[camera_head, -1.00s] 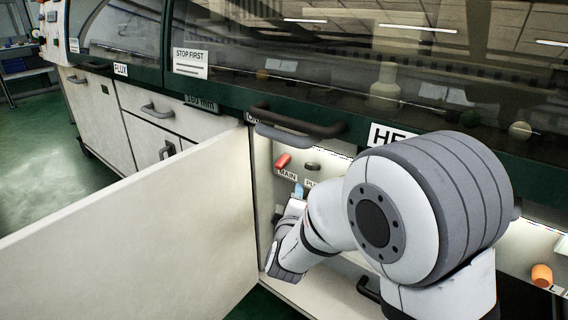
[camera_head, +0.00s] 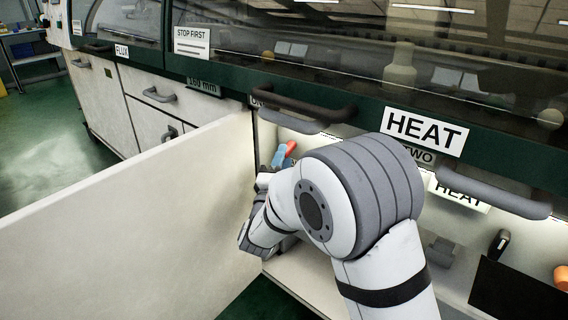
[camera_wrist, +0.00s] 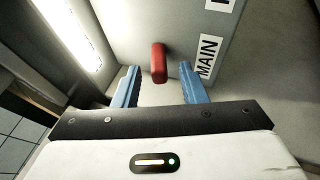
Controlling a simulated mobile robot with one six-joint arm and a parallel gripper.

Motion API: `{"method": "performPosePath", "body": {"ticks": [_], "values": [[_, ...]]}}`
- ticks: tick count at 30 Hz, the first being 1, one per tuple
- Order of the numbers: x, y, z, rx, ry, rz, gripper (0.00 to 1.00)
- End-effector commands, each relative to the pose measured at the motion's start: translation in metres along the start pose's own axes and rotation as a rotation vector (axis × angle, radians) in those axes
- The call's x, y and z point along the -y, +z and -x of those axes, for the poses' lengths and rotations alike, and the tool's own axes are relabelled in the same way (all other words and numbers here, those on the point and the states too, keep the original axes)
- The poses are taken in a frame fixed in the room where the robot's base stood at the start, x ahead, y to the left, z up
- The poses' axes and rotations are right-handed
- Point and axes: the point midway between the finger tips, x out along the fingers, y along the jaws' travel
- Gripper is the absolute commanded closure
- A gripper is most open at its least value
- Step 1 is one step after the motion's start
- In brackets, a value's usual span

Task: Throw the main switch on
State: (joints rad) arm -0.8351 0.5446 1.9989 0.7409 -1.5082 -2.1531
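The main switch is a red handle (camera_wrist: 159,62) on a grey panel, beside a white MAIN label (camera_wrist: 209,57) in the wrist view. In the head view the red handle (camera_head: 291,147) shows just past my blue fingertips. My gripper (camera_wrist: 160,88) is open, with its two blue fingers on either side of the space in front of the handle. The handle lies ahead of and between the fingertips, and no contact shows. In the head view my gripper (camera_head: 280,158) reaches into the open cabinet, and my arm hides much of the panel.
The open cabinet door (camera_head: 150,200) stands left of my arm. A dark bar handle (camera_head: 303,104) and a HEAT label (camera_head: 424,130) are on the machine above. A black-handled tool (camera_head: 499,243) and an orange object (camera_head: 562,277) are at the lower right.

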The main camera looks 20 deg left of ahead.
Motion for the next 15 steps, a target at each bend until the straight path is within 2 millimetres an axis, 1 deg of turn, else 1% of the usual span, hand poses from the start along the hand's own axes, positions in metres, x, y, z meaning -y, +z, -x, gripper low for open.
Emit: {"method": "performPosePath", "body": {"ticks": [3, 10, 15], "values": [[-0.0001, -0.0003, -0.0052, -0.001, 0.0, -0.001, 0.62], [-0.0007, -0.0005, -0.0057, -0.002, 0.0, -0.001, 0.62], [-0.0007, -0.0006, -0.0054, -0.002, 0.0, -0.001, 0.76]]}}
